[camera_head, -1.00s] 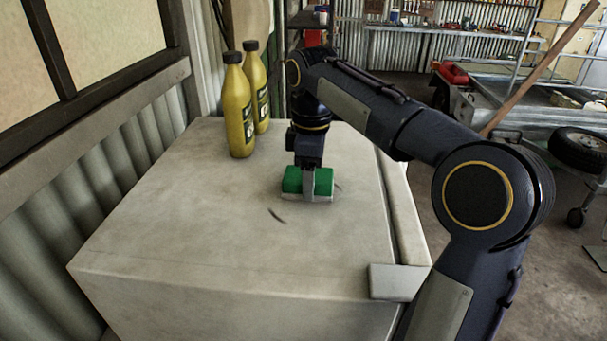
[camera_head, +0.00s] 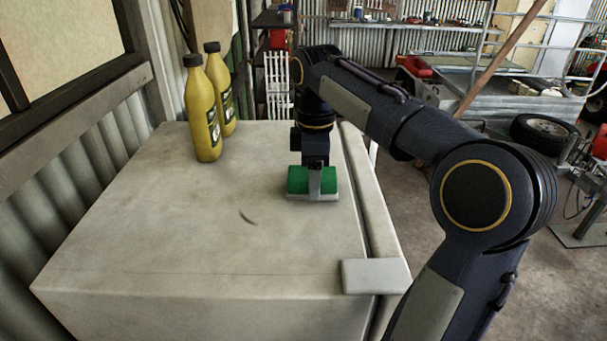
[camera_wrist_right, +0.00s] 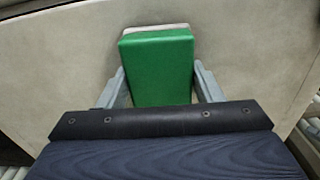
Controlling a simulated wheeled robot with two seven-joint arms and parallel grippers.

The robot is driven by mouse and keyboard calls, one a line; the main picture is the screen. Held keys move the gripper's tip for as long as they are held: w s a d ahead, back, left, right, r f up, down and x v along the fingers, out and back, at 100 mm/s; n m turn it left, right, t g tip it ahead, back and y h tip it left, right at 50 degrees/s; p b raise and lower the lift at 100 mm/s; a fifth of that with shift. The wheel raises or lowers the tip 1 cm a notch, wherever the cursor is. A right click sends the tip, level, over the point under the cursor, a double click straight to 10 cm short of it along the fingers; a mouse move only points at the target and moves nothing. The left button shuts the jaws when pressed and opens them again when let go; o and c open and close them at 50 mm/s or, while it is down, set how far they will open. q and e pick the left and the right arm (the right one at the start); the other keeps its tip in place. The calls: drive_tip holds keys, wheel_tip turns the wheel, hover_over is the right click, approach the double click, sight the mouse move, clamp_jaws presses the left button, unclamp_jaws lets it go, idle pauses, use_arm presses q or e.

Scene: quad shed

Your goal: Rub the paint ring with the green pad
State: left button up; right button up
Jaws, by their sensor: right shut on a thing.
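The green pad (camera_head: 298,180) has a pale grey underside and sits on the top of a pale, box-shaped unit (camera_head: 150,235), near its right side. My right gripper (camera_head: 315,184) points down and is shut on the pad. In the right wrist view the pad (camera_wrist_right: 158,70) is between the two grey fingers. A short dark curved mark (camera_head: 247,218), seemingly part of the paint ring, lies left of and nearer than the pad. No other part of the ring shows; the pad and gripper cover the surface beneath them. My left gripper is not in view.
Two yellow bottles (camera_head: 203,115) with dark caps stand at the back left of the top. A pale raised block (camera_head: 375,276) is at the front right corner. A corrugated wall runs along the left. The middle and front of the top are clear.

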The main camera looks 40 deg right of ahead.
drive_tip(key=shift+r, duration=3.05)
drive_tip(key=shift+r, duration=0.1)
drive_tip(key=shift+r, duration=1.4)
